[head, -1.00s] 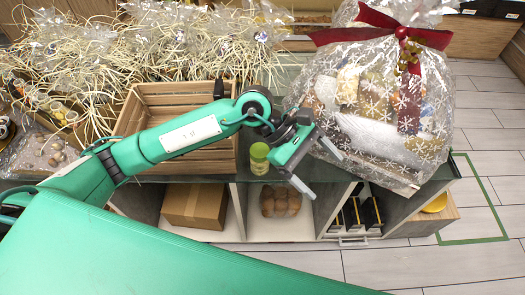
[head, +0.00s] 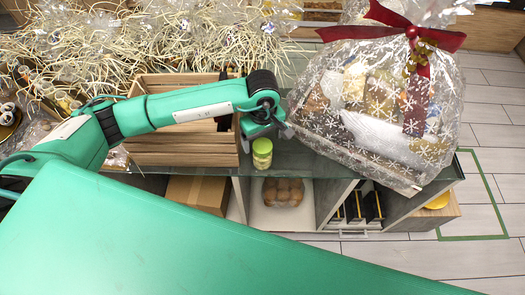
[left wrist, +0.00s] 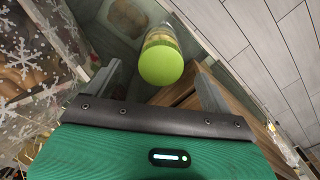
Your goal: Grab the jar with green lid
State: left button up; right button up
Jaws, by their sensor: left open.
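The jar with the green lid (head: 262,153) stands upright on the counter, beside the right end of the wooden crate. In the head view my left gripper (head: 268,131) is just behind and above the jar, with its fingers partly hidden by its own body. In the left wrist view the jar (left wrist: 161,58) is ahead, its lid toward the camera, between the two spread fingers and a little beyond their tips. My left gripper (left wrist: 155,85) is open and holds nothing. My right gripper is not in view.
The wooden crate (head: 180,158) stands left of the jar. A large clear-wrapped hamper with a red bow (head: 415,32) stands close on the right. Straw-filled wrapped hampers (head: 110,50) fill the back left. Shelves below hold a cardboard box (head: 197,193) and a brown pack (head: 283,191).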

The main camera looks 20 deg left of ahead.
aim_at(263, 146)
pick_arm(q)
jog(key=f+p, duration=0.2)
jog(key=f, duration=0.3)
jog(key=shift+s+d+p, duration=0.15)
jog(key=shift+s+p, duration=0.1)
jog(key=shift+p, duration=0.15)
jog(key=shift+f, duration=0.4)
jog(key=shift+w, duration=0.1)
jog(key=shift+c, duration=0.2)
jog(key=c, duration=1.1)
jog(key=shift+c, duration=0.7)
jog(key=shift+r, duration=0.1)
